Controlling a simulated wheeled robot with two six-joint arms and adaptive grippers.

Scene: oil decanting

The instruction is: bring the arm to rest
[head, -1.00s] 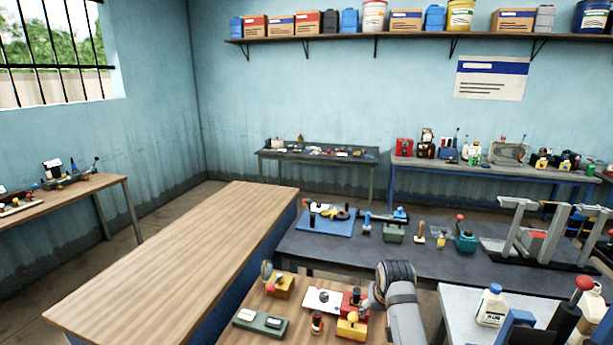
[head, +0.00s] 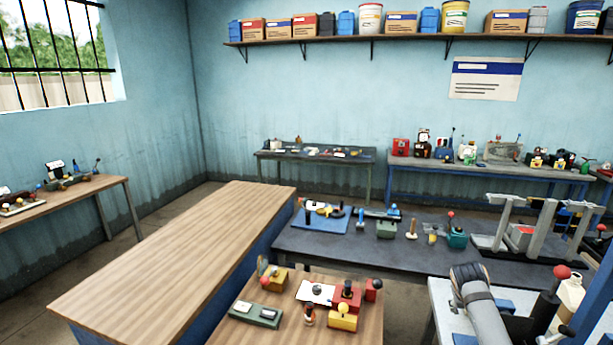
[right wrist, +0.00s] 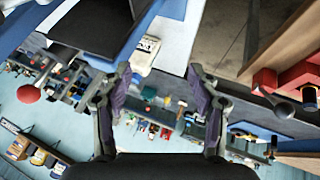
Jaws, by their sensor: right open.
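My right arm comes in at the lower right of the head view, over the pale bench (head: 440,300). Its gripper cannot be made out there. In the right wrist view my right gripper (right wrist: 158,75) has its two dark fingers spread apart, with nothing between them. A white labelled bottle (right wrist: 145,52) shows beyond the fingertips in the right wrist view. In the head view a pale jug (head: 570,291) stands right of my arm, partly covered by a dark post with a red ball (head: 562,272). My left gripper is not in view.
A small wooden bench with red and yellow devices (head: 343,316) stands left of my arm. A dark bench (head: 330,252) with tools and a grey stand (head: 540,232) lies behind. The long wooden table (head: 180,260) at left is clear.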

